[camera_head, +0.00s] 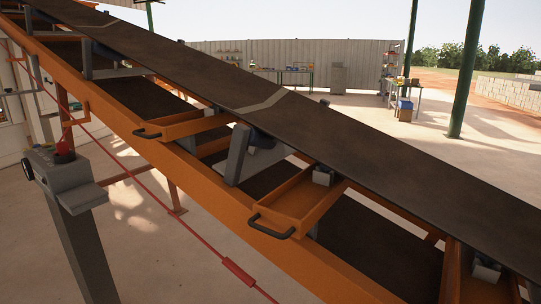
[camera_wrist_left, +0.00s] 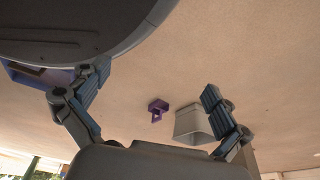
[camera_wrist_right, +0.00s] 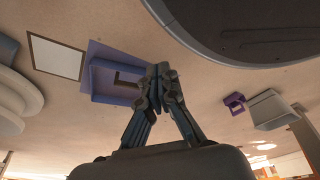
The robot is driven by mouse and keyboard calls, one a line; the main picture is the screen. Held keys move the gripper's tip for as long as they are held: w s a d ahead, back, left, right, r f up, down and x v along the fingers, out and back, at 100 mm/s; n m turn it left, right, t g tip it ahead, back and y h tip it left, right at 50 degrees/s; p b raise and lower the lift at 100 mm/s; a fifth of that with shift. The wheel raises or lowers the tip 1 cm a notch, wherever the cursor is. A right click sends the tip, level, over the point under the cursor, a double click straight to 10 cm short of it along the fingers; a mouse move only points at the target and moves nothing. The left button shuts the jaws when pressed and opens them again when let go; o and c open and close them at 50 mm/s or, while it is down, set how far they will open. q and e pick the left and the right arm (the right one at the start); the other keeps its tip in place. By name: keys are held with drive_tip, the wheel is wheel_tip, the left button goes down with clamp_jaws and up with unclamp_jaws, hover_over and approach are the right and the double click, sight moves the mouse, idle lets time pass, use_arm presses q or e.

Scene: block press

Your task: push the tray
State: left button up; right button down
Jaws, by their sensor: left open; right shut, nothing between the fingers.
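An orange tray (camera_head: 300,202) with a black handle at its front end sticks out from the conveyor frame, near the middle of the head view. A second orange tray (camera_head: 192,125) with a similar handle sits farther up the conveyor to the left. Neither gripper shows in the head view. In the left wrist view my left gripper (camera_wrist_left: 156,80) has its fingers wide apart with nothing between them. In the right wrist view my right gripper (camera_wrist_right: 160,72) has its fingertips together and is empty. I cannot make out the trays in the wrist views.
A dark belt (camera_head: 300,117) slopes down to the right above the trays. A grey control post (camera_head: 72,190) with a red button stands at left, and a red pull cord (camera_head: 190,232) runs along the frame. A green column (camera_head: 473,70) stands behind.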

use_arm(q)
drive_tip(key=s+a+g+p, duration=0.2)
drive_tip(key=s, duration=0.6)
drive_tip(key=shift+s+r+y, duration=0.3)
drive_tip(key=shift+s, duration=0.05)
use_arm(e)
drive_tip(key=s+d+g, duration=0.2)
drive_tip(key=s, duration=0.6)
drive_tip(key=shift+s+r+h, duration=0.3)
drive_tip(key=shift+s, duration=0.05)
